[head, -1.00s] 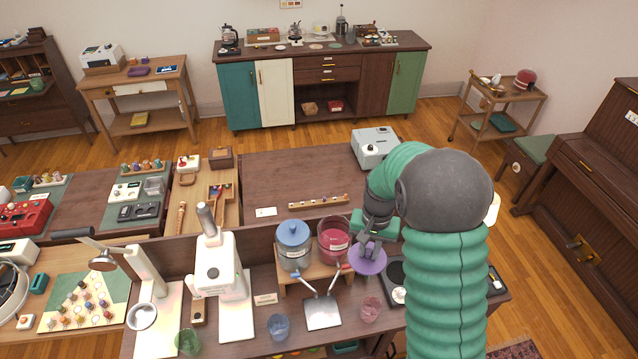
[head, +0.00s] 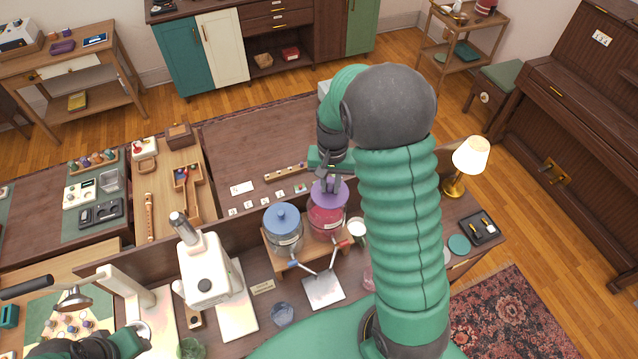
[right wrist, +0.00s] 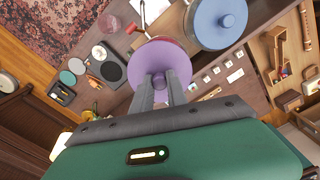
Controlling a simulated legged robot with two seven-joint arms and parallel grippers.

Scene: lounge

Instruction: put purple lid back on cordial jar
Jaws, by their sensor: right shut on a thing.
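The purple lid (head: 329,193) is at the mouth of the cordial jar (head: 326,222), a clear jar of pink-red liquid on a small wooden stand. My right gripper (head: 328,180) is shut on the lid's knob from above. In the right wrist view the lid (right wrist: 163,66) lies between the fingertips (right wrist: 163,82) and covers most of the jar, with a strip of red showing past its edge. I cannot tell whether the lid touches the rim all round. Part of my left gripper (head: 128,342) shows at the lower left; its fingers are not clear.
A jar with a blue lid (head: 282,215) stands close left of the cordial jar. A white cup (head: 355,230) is close on its right. A lit lamp (head: 470,157) stands at the right.

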